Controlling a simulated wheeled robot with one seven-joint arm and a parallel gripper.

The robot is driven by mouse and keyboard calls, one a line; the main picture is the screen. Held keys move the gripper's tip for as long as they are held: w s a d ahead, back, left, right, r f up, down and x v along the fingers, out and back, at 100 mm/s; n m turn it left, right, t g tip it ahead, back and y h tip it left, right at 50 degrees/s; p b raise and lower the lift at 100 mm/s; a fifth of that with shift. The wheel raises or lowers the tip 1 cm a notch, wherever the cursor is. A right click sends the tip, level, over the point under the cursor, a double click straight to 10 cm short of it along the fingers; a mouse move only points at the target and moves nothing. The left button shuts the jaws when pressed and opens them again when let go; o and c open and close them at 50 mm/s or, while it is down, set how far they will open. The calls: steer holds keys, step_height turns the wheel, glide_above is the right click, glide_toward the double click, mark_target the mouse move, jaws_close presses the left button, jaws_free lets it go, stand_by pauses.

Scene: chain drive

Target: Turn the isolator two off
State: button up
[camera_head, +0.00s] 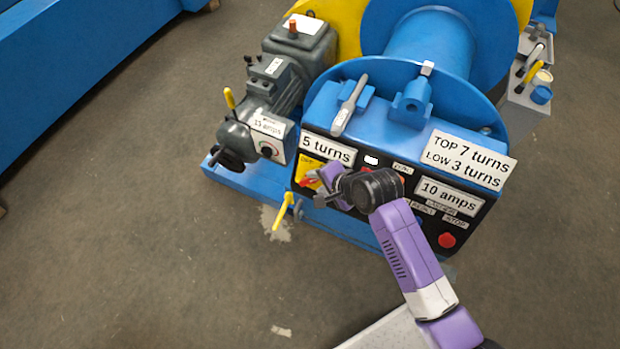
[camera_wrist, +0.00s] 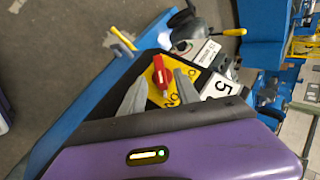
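A red rotary handle (camera_head: 309,181) sits on a yellow plate (camera_head: 305,167) at the left end of the black control panel. The red handle (camera_wrist: 160,76) and the yellow plate (camera_wrist: 153,94) also show in the wrist view. I cannot read a label naming it isolator two. My gripper (camera_head: 319,188) is at the panel's left end, close to the red handle. In the wrist view, my gripper (camera_wrist: 162,80) is open, its two grey fingers apart with the red handle seen between their tips. I cannot tell whether they touch it. My gripper partly hides the plate in the head view.
A yellow lever (camera_head: 282,212) sticks out below the panel's left end. A grey motor unit (camera_head: 262,125) with another yellow lever stands left of the panel. A red button (camera_head: 447,240) is at the panel's lower right. Floor (camera_head: 130,250) at the left is clear.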

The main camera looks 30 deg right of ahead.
mark_target(312, 181)
steer(key=shift+x, duration=2.6)
jaws_close()
